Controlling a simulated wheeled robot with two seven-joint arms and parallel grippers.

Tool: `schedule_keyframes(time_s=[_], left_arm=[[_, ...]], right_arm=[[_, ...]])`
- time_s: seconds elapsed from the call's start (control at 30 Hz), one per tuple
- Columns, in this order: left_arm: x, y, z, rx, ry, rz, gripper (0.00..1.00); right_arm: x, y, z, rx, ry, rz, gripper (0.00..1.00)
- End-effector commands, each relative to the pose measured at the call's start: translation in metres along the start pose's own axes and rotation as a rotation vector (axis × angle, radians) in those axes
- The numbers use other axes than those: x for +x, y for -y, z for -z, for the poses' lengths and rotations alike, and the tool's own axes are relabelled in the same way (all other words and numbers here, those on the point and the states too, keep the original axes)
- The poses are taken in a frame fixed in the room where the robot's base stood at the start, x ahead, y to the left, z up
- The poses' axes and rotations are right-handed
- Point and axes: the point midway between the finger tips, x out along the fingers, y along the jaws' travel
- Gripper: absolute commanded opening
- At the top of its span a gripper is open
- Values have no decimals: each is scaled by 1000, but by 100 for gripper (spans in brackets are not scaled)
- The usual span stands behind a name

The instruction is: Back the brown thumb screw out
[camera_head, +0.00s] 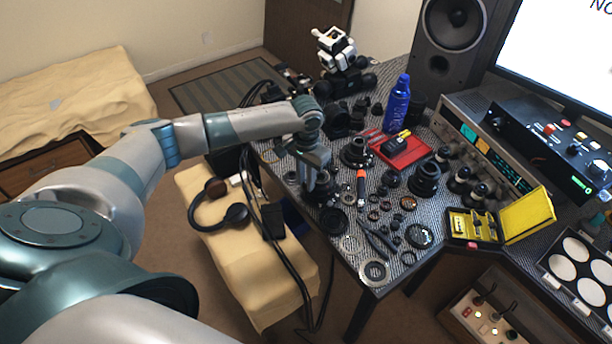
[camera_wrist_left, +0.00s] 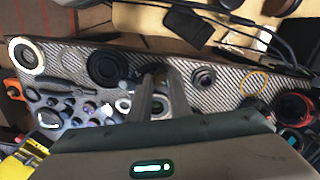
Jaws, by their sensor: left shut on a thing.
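My left gripper (camera_head: 319,200) reaches down from the left arm to the near left part of the bench, over a dark round lens part. In the left wrist view its two fingers (camera_wrist_left: 160,76) are close together, with their tips at a dark part. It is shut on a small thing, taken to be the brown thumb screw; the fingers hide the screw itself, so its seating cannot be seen. My right gripper is in neither view.
A black disc (camera_head: 333,221), an orange-handled screwdriver (camera_head: 361,188), pliers (camera_head: 378,240) and several lens rings lie close by. A red tray (camera_head: 418,157), blue bottle (camera_head: 397,103) and open yellow case (camera_head: 527,215) stand farther off. Headphones (camera_head: 216,205) lie beside the bench.

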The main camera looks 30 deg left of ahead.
Motion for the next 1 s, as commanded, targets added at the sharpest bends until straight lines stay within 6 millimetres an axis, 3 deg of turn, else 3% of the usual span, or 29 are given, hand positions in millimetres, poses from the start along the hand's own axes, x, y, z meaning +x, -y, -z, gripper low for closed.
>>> schedule_keyframes(time_s=[0.07,0.4,0.43,0.5,1.0], left_arm=[[-3,0,0,-28,1,-1,0],[0,0,0,-43,0,0,0],[0,0,0,-43,0,0,25],[0,0,0,-43,0,0,37],[-8,1,0,-43,0,0,37]], right_arm=[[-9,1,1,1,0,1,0],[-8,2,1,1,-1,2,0],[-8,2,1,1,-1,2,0],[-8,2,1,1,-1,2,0],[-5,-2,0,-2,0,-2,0]])
